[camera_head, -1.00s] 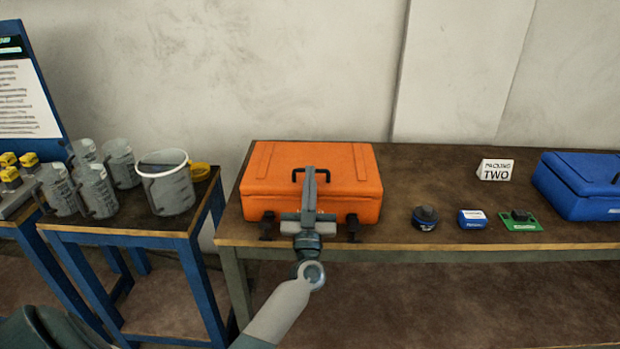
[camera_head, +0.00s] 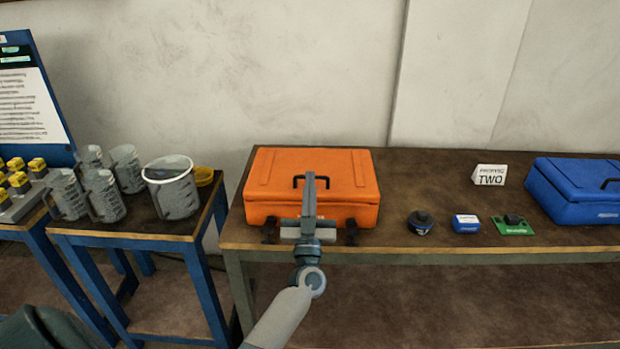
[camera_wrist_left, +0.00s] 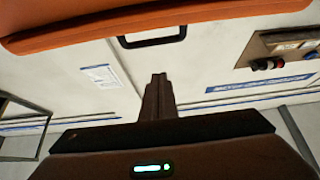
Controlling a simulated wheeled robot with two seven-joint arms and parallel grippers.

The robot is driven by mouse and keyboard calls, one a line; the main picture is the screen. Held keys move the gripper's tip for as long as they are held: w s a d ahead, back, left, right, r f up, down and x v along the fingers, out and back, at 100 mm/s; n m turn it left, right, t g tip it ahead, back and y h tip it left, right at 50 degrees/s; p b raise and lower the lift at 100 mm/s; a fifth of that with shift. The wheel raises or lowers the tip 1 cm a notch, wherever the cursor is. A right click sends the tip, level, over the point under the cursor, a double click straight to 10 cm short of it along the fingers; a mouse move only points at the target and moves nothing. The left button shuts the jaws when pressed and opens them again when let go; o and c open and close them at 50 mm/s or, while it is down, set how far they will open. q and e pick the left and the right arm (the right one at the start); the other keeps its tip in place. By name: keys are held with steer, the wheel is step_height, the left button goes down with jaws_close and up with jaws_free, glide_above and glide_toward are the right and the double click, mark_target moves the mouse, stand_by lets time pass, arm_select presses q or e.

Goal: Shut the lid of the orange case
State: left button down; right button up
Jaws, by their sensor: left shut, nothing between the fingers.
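The orange case (camera_head: 345,187) sits on the left end of the brown table, its lid down over the body as far as the head view shows. Its black handle (camera_head: 299,181) is partly behind my gripper, and dark latches (camera_head: 351,232) show at its lower front. My left gripper (camera_head: 310,178) is shut and empty, its fingers in front of the middle of the case; I cannot tell whether they touch it. In the left wrist view the orange case (camera_wrist_left: 75,30) edge and its handle (camera_wrist_left: 152,42) cross the top, beyond the shut fingers (camera_wrist_left: 158,78). My right gripper is not in view.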

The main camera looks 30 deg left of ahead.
arm_select(q)
steer(key=b+v, duration=0.1)
steer(key=v, duration=0.6)
steer(key=shift+s+d, duration=0.15)
stand_by(0.3)
steer(key=s+d+f+m+g+h, duration=0.1)
steer(key=d+f+m+h, duration=0.3)
steer(key=f, duration=0.7)
steer(key=s+d+f+m+g+h, duration=0.15)
steer(key=d+f+h, duration=0.4)
steer(key=f, duration=0.55)
steer(key=s+d+f+m+g+h, duration=0.25)
steer(key=d+f+h, duration=0.2)
steer(key=f, duration=0.65)
steer(key=s+d+f+g, duration=0.2)
steer(key=s+f+g, duration=0.2)
steer(key=s+f, duration=0.9)
steer(key=s+d+f+g, duration=0.3)
steer(key=s+f+g, duration=0.2)
steer(key=s+f, duration=0.8)
step_height(320, 180, down, 2)
steer(key=shift+s+d+f+m, duration=0.1)
steer(key=shift+s+d+m, duration=0.15)
steer(key=shift+s+m, duration=0.05)
